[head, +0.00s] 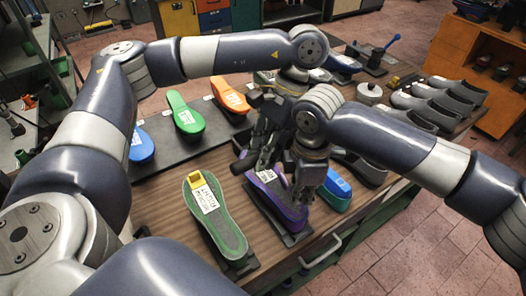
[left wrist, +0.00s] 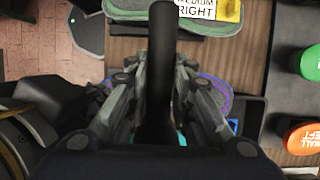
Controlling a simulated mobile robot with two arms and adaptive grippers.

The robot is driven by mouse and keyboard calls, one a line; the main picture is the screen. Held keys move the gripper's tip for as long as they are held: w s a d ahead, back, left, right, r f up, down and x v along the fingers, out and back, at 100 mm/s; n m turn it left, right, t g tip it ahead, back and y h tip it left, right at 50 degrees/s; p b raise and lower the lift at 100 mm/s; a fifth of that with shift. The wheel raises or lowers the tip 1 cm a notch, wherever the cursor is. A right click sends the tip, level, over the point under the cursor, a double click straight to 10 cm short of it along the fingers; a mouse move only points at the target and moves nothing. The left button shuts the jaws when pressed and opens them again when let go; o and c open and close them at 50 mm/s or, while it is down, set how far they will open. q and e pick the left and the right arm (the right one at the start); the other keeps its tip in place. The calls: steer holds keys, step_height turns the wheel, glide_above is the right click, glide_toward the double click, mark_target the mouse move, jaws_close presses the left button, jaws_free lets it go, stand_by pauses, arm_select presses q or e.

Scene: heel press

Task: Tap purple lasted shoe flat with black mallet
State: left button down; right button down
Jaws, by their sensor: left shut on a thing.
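The purple lasted shoe (head: 291,213) sits on a dark plate near the front of the wooden bench, with a white label on top. In the left wrist view a purple rim (left wrist: 222,95) shows behind the fingers. My left gripper (head: 268,158) is above the shoe's far end, shut on the black mallet (head: 243,163). The mallet (left wrist: 160,60) stands out dark between the fingers in the left wrist view. My right gripper (head: 308,184) hangs close by the shoe's right side; its fingers overlap the shoe in view, and I cannot tell whether they touch it or how they are set.
A grey-green sole with a yellow tab (head: 213,215) lies left of the shoe, and a blue-green shoe (head: 336,188) right of it. Green (head: 186,115), orange (head: 230,97) and blue (head: 141,147) shoes stand on a dark mat behind. Grey shoes (head: 430,105) are at the right.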

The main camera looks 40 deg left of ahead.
mark_target(298, 214)
steer(key=shift+f, duration=1.55)
steer(key=shift+f, duration=0.95)
stand_by(0.4)
steer(key=shift+s+f, duration=0.15)
stand_by(0.8)
arm_select(q)
steer(key=shift+f, duration=2.4)
arm_select(e)
steer(key=shift+s+d+f, duration=0.1)
arm_select(q)
steer(key=shift+s+f, duration=0.1)
steer(key=shift+f, duration=0.1)
